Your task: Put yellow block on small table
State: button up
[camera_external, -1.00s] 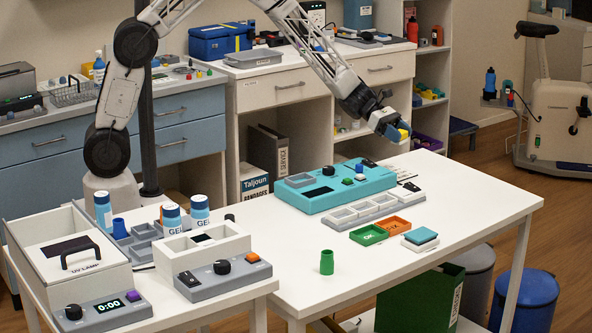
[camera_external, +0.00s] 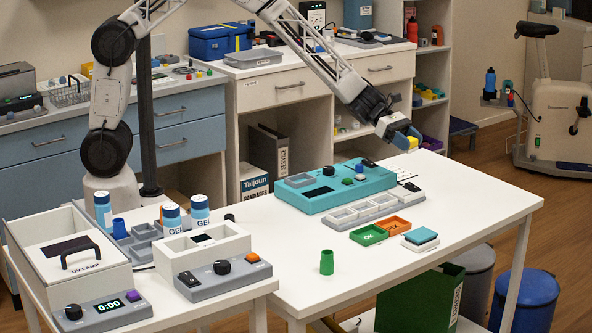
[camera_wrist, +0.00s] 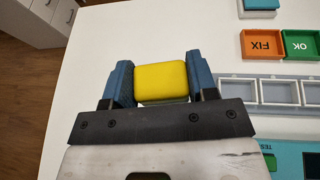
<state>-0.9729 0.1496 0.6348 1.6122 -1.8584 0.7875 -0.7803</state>
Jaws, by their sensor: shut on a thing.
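My gripper (camera_external: 409,141) is shut on the yellow block (camera_external: 406,144), with blue fingers on both of its sides. In the wrist view the yellow block (camera_wrist: 161,82) sits between the two fingertips (camera_wrist: 160,84). The gripper holds it over the back right part of the white table (camera_external: 470,189); the exact height above the top is hard to tell. The white table top also fills much of the wrist view (camera_wrist: 150,30). Which table the task calls small is not clear; a second white table (camera_external: 150,318) stands at the front left.
A teal device (camera_external: 333,188), a grey compartment tray (camera_external: 361,211), a green OK tray (camera_external: 369,235), an orange FIX tray (camera_external: 393,226), a blue-topped sponge-like block (camera_external: 420,237) and a green cup (camera_external: 327,262) stand on the table. Its right end is clear.

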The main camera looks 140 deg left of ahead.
jog(key=w+d+r, duration=0.2)
jog(key=w+d, duration=0.5)
jog(key=d, duration=0.3)
jog(key=w+d+r+m+h, duration=0.1)
jog(key=w+d+r, duration=0.2)
jog(key=w+d, duration=0.6)
jog(key=w+d+r, duration=0.2)
jog(key=w+d, duration=0.3)
jog(key=d, duration=0.7)
jog(key=w+d+r, duration=0.2)
jog(key=d, duration=1.6)
jog(key=w+d+r, duration=0.2)
jog(key=d, duration=1.6)
jog(key=shift+r+m+h, duration=0.3)
jog(key=shift+r+h, duration=0.05)
jog(key=shift+h, duration=0.05)
